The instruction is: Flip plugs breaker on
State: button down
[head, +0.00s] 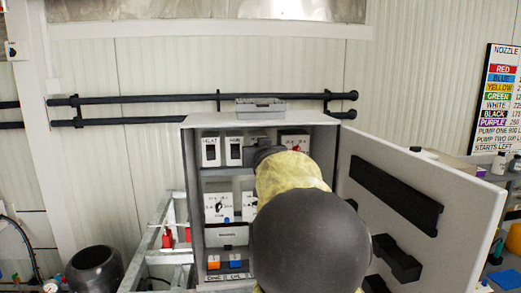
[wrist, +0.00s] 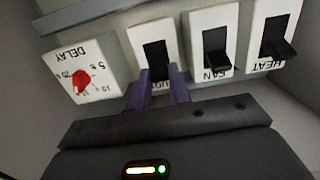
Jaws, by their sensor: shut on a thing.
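In the wrist view, which shows the panel upside down, a white breaker with a black toggle (wrist: 156,58) stands between the delay dial and the fan breaker. Its label is mostly covered by my fingers, so I cannot read it in full. My gripper (wrist: 158,86) has its purple fingers shut on the lower part of this toggle. Whether the toggle is on or off I cannot tell. In the head view my arm hides the gripper and most of this breaker, inside the open grey cabinet (head: 190,200).
The fan breaker (wrist: 216,45) and heat breaker (wrist: 278,38) sit close on one side, the delay dial (wrist: 82,78) with a red knob on the other. The cabinet door (head: 420,215) stands open at the right. Lower shelves hold more switches.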

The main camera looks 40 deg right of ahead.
jog(key=shift+r, duration=0.15)
jog(key=c, duration=1.3)
grip_release()
jog(key=p+v, duration=0.4)
jog(key=v, duration=1.3)
jog(key=shift+s+a+p, duration=0.15)
jog(key=shift+p, duration=0.25)
